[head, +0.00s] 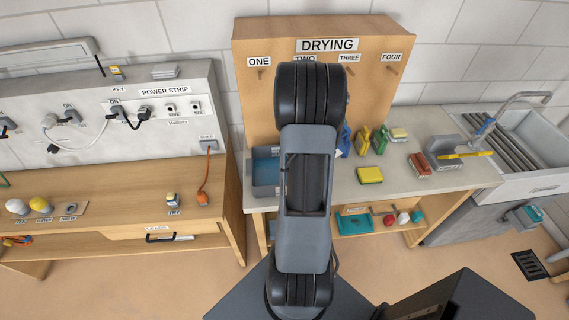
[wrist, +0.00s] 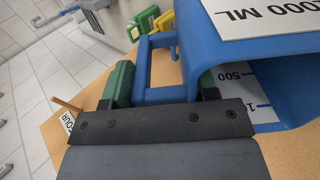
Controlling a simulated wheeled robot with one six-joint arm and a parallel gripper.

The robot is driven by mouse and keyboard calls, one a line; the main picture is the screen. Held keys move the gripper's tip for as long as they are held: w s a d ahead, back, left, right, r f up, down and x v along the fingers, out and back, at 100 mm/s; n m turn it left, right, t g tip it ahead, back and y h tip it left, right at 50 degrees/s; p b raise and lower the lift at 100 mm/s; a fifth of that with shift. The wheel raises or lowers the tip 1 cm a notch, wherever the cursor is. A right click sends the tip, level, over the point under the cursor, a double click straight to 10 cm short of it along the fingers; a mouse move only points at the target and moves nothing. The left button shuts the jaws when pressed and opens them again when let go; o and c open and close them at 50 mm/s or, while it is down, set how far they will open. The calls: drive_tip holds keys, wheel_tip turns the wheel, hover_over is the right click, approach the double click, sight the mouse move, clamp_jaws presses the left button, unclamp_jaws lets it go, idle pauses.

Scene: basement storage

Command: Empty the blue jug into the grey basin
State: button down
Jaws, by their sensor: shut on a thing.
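The blue jug (wrist: 213,55) fills the upper right of the wrist view, with a white 1000 ML label and a scale marked 500. My gripper (wrist: 160,88) has green fingertips on both sides of the jug's handle (wrist: 143,65) and is shut on it. The wrist view is rolled, so I cannot tell how far the jug tilts or what it holds. In the head view my arm hides the gripper and most or all of the jug. A grey basin (head: 267,191) with a blue inside stands on the counter, left of my arm and partly behind it.
A wooden DRYING board (head: 262,38) with labelled pegs stands behind my arm. Yellow and green containers (head: 379,140), a yellow sponge (head: 370,175) and a red brush (head: 419,164) lie on the counter (head: 350,195) to the right. A metal sink (head: 525,150) is at the far right.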

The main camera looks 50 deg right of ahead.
drive_tip(key=shift+w+a+r+g+h+b, duration=0.3)
drive_tip(key=shift+w+a+g+h+b, duration=0.5)
drive_tip(key=shift+b, duration=0.3)
idle(3.2)
drive_tip(key=shift+w+a+f+g+h+b, duration=0.45)
drive_tip(key=shift+a+f+g+h+b, duration=0.25)
drive_tip(key=shift+h+b, duration=0.35)
idle(2.6)
